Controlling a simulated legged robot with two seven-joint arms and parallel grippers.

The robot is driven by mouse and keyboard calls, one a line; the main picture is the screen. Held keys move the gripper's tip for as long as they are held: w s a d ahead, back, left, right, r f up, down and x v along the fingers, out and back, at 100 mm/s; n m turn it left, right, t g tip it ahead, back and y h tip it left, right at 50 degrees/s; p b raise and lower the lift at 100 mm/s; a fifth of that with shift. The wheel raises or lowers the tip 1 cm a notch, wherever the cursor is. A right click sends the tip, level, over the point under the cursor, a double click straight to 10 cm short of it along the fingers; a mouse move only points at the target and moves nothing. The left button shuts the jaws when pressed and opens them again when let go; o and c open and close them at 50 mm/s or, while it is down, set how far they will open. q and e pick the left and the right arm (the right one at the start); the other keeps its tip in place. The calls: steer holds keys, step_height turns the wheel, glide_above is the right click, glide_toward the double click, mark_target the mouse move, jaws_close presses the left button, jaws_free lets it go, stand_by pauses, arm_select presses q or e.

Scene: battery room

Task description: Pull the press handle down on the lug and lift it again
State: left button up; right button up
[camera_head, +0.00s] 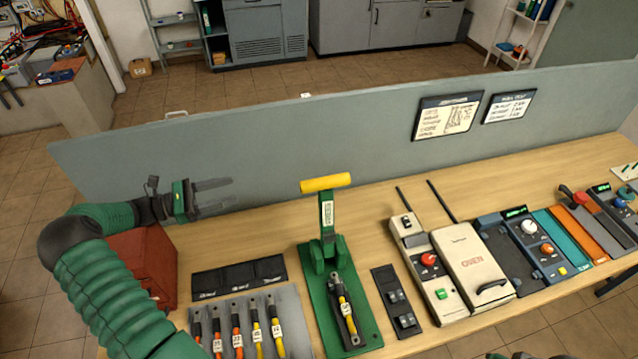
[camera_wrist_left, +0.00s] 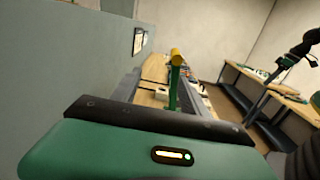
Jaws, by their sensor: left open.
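The green press (camera_head: 357,318) stands on the wooden bench, its upright green lever topped by a yellow handle (camera_head: 326,182). The handle is raised. A lug on a dark cable with a yellow part (camera_head: 344,306) lies on the press base below the lever. My left gripper (camera_head: 228,195) is open and empty, to the left of the handle and apart from it, its fingers pointing right towards it. In the left wrist view the yellow handle (camera_wrist_left: 176,57) shows beyond the green gripper body.
A red box (camera_head: 146,262) stands behind my left arm. A grey partition (camera_head: 300,150) runs behind.

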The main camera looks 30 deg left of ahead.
arm_select(q)
steer(key=b+v, duration=0.7)
steer(key=v, duration=1)
